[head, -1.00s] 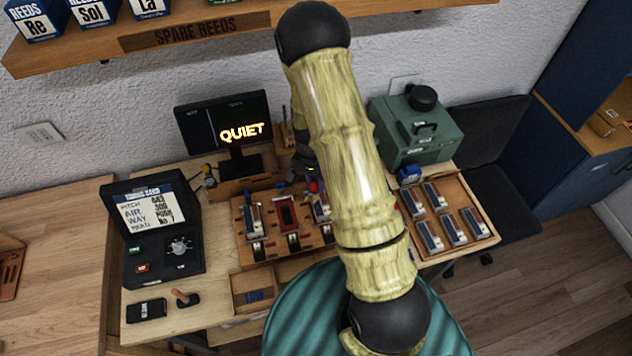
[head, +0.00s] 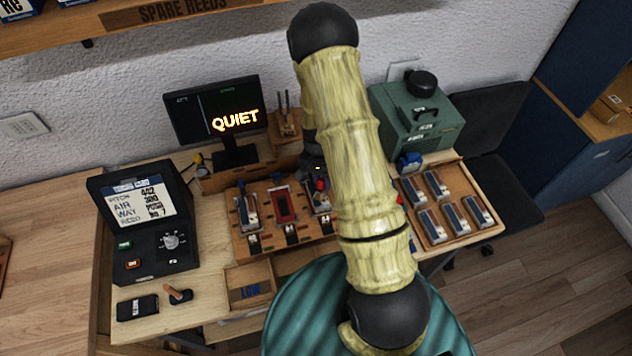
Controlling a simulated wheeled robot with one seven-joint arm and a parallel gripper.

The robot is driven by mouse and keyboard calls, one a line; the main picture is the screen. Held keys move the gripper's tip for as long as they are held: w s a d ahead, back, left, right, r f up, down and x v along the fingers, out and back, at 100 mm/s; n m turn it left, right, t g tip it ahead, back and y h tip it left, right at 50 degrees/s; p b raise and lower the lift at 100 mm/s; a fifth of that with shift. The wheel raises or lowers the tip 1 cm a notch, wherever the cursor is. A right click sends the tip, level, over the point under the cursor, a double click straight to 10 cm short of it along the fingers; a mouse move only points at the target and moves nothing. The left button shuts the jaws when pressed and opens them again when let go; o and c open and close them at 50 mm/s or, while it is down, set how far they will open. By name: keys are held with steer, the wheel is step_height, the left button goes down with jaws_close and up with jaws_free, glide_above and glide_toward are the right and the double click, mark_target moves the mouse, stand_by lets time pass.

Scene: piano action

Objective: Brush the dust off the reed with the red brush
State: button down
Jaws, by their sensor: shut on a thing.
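A wooden reed board (head: 276,240) on the desk holds three reed units: a left one (head: 248,211), a middle one with a red frame (head: 284,205) and a right one (head: 318,198). My gripper (head: 318,177) is low over the right end of the board, partly hidden behind my arm. A small red part, seemingly the red brush (head: 320,184), shows at its fingertips, just above the right reed. Its bristles and any contact with the reed are too small to tell. Dust cannot be made out.
A monitor (head: 213,115) reading QUIET stands behind the board. A tuner box (head: 143,228) is at left, a green machine (head: 420,118) at back right. A tray (head: 437,242) of several reeds lies right. A LOW bin (head: 250,287) is in front.

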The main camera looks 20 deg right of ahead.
steer(key=shift+s+d, duration=0.15)
steer(key=shift+d, duration=0.45)
steer(key=shift+s, duration=0.15)
steer(key=a, duration=0.4)
steer(key=shift+a, duration=0.15)
step_height(320, 180, up, 8)
steer(key=p, duration=0.5)
steer(key=shift+w, duration=0.2)
steer(key=shift+f, duration=0.2)
